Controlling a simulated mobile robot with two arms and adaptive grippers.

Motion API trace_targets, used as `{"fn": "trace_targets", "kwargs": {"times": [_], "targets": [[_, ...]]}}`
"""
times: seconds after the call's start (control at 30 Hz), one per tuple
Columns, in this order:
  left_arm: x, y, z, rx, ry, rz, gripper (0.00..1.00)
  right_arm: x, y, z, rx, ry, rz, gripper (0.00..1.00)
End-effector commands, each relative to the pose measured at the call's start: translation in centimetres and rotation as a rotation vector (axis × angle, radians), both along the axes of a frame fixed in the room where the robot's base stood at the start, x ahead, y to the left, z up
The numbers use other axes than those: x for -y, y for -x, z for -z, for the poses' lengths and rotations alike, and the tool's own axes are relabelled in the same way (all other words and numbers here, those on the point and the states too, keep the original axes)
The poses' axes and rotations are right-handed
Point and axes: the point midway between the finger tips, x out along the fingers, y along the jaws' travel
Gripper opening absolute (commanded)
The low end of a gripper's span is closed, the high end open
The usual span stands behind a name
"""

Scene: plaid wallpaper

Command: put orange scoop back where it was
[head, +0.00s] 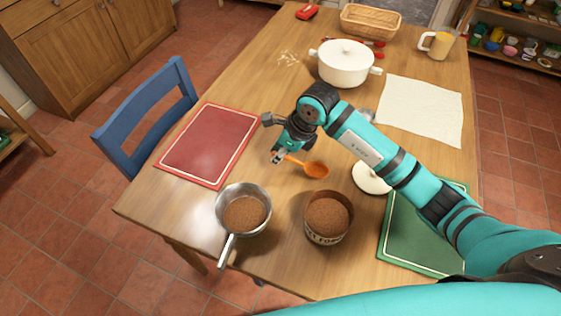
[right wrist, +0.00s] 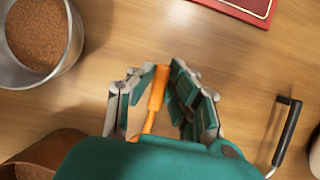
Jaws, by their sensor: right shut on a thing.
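The orange scoop (head: 316,170) shows in the head view over the middle of the wooden table, its bowl to the right and its handle to the left. My right gripper (head: 280,158) is shut on the handle end. In the right wrist view the orange handle (right wrist: 158,88) lies between the fingers of my right gripper (right wrist: 165,90), and the bowl is hidden. Whether the scoop touches the table is hard to tell. My left gripper is not in view.
In front stand a metal saucepan (head: 262,191) and a tin (head: 324,238), both holding brown grains. A red placemat (head: 210,145) lies left, a green placemat (head: 415,240) right. A white lid (head: 371,179) is partly behind my arm. A white pot (head: 345,65) stands farther back.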

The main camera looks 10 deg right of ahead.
Motion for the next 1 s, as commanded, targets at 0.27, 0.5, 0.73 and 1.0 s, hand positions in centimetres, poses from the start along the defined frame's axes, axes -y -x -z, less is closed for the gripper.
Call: {"fn": "trace_targets", "kwargs": {"times": [0.27,0.5,0.73,1.0], "targets": [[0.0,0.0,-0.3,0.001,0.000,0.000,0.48,-0.1,0.1,3.4,-0.003,0.000,0.000,0.00],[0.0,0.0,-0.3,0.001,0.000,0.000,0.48,0.0,0.0,3.7,0.000,0.000,-0.001,0.00],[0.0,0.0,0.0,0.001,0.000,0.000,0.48,0.0,0.0,3.9,0.000,0.000,-0.001,0.26],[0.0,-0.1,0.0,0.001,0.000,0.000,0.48,0.0,0.0,3.9,0.000,0.000,-0.001,0.37]]}}
